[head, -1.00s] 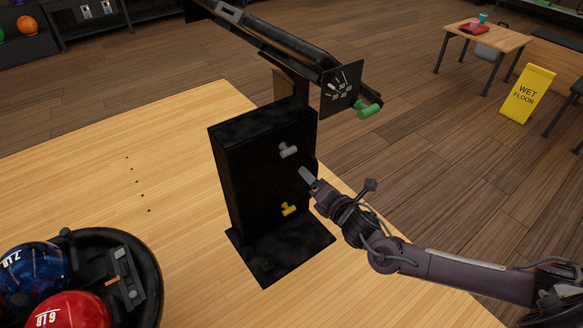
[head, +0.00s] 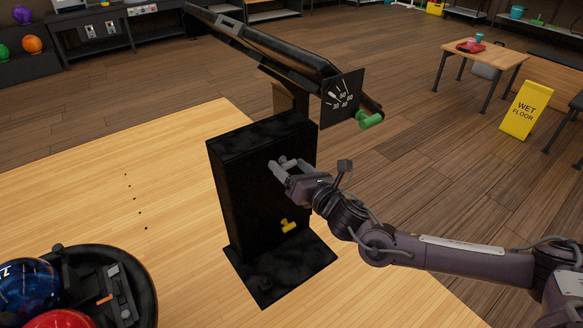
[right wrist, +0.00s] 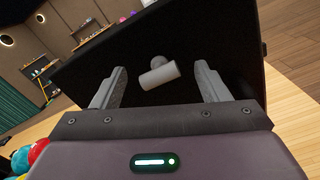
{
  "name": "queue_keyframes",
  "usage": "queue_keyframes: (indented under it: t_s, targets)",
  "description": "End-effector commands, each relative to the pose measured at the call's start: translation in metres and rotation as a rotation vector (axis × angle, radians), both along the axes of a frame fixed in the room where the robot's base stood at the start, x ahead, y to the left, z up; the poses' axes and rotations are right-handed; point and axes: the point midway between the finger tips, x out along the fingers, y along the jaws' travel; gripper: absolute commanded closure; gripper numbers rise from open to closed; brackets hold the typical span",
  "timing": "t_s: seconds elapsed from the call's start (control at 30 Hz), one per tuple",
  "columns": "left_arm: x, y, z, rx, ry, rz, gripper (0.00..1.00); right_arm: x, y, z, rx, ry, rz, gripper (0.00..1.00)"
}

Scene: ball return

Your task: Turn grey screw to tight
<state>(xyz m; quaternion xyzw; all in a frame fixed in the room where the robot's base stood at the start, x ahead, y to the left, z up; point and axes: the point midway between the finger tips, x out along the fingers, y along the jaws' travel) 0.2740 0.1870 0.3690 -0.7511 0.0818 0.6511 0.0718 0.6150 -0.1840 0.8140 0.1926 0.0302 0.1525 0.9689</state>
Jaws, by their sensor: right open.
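The grey screw (right wrist: 159,74) has a T-shaped handle and sticks out of the face of a black box (head: 235,190). In the right wrist view it sits between the two open fingers of my right gripper (right wrist: 158,88), with a gap on each side. In the head view my right gripper (head: 281,166) is at the upper part of the box face and mostly covers the grey screw. A yellow screw (head: 289,226) is lower on the same face, clear of the gripper. My left gripper is not in view.
A black rail with a dial plate (head: 342,98) and a green handle (head: 370,121) rises above the box. A dark round tray (head: 148,290) with bowling balls stands at the lower left. The wooden surface (head: 90,190) left of the box is mostly clear.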

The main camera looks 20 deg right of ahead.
Motion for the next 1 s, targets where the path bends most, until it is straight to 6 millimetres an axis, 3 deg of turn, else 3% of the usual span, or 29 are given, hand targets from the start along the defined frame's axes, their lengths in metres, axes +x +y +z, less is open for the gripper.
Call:
queue_keyframes:
  t_s: [0.23, 0.57, 1.0]
  targets:
    - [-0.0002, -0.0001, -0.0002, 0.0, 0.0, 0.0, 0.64, 0.0013, 0.0003, -0.0004, 0.0, 0.001, 0.0, 0.31]
    - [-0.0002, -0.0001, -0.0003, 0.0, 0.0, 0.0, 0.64, 0.0011, 0.0001, -0.0003, 0.0, 0.001, 0.0, 0.73]
    - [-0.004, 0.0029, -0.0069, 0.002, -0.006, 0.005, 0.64, 0.0008, 0.0001, -0.0004, 0.102, 0.035, 0.0, 0.73]
